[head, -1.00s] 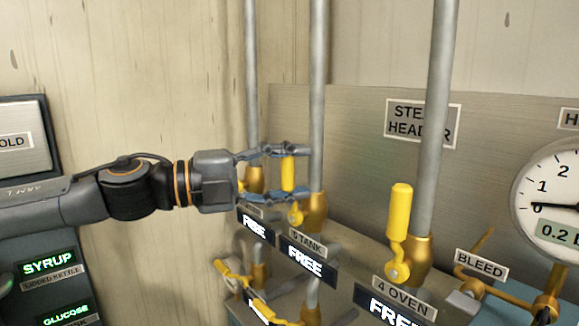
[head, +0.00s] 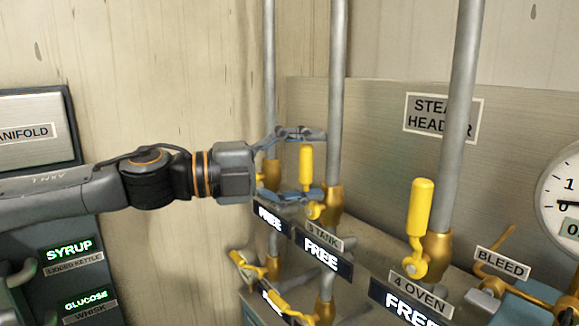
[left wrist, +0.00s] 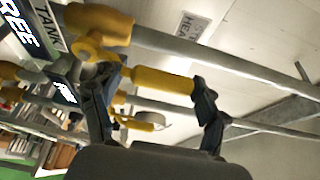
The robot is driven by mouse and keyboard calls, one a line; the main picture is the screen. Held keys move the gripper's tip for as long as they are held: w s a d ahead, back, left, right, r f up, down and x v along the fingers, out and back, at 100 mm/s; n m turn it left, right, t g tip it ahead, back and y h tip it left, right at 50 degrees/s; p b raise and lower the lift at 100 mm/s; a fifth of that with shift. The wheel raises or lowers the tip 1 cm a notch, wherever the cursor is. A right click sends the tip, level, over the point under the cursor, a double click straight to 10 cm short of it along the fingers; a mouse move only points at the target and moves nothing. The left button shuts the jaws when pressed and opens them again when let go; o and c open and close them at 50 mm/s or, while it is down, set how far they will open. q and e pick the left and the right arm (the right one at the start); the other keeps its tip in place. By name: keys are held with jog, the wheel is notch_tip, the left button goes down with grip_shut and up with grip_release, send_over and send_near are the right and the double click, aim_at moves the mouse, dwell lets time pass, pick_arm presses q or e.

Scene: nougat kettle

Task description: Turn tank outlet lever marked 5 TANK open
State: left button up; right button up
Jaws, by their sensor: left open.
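The yellow 5 TANK lever (head: 306,168) stands upright on its brass valve, in front of a grey vertical pipe, above the 5 TANK label (head: 324,237) and a FREE sign (head: 322,256). My left gripper (head: 312,163) is open, with one finger above and one below, level with the lever handle. In the left wrist view the yellow handle (left wrist: 162,85) lies across the space between my open fingers (left wrist: 160,100); whether either finger touches it I cannot tell. My right gripper is not in view.
The upright 4 OVEN lever (head: 421,208) stands to the right on its own pipe. Lower yellow levers (head: 265,295) sit below. The STEAM HEADER panel (head: 370,170) is behind; a BLEED valve (head: 490,285) and gauge (head: 562,205) are at right.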

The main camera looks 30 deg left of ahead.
pick_arm(q)
jog(key=shift+v, duration=1.45)
jog(key=v, duration=0.9)
jog(key=shift+a, duration=0.1)
